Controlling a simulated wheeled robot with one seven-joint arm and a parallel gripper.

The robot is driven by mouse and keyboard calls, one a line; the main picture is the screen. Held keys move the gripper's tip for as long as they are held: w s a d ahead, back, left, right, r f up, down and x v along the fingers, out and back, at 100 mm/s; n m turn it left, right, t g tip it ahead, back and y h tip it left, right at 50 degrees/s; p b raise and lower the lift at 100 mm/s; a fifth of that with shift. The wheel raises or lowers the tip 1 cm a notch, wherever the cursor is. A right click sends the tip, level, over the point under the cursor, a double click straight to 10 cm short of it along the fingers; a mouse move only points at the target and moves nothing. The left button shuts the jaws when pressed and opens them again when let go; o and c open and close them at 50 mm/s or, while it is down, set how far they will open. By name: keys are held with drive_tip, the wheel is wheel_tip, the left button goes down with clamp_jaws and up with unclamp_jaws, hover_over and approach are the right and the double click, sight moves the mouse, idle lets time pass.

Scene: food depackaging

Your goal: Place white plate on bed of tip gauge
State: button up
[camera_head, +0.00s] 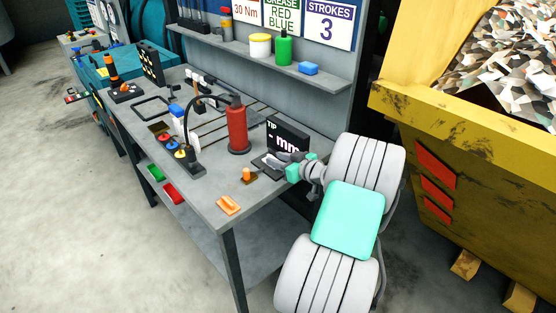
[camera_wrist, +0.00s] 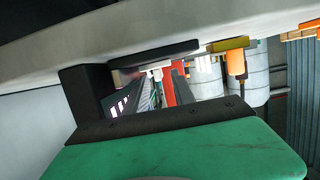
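The tip gauge has a black display marked "TIP" and "mm" (camera_head: 288,136) and stands near the right end of the grey workbench. Its dark bed (camera_head: 260,163) lies low in front of the display. My gripper (camera_head: 281,159) is at the gauge, over or right beside the bed, reaching in from the right. A small pale grey piece shows at its tip; I cannot tell whether it is the white plate or a finger. In the wrist view, the lit display (camera_wrist: 119,106) and a dark slab (camera_wrist: 158,53) show upside down. The fingertips are too hidden to tell open from shut.
A small orange-topped piece (camera_head: 247,175) and an orange block (camera_head: 229,205) lie near the front edge. A yellow skip (camera_head: 430,145) stands to the right. The bench's front corner is mostly clear.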

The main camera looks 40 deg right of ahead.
drive_tip(key=shift+r, duration=0.2)
drive_tip(key=b+v, duration=0.2)
drive_tip(key=v, duration=1)
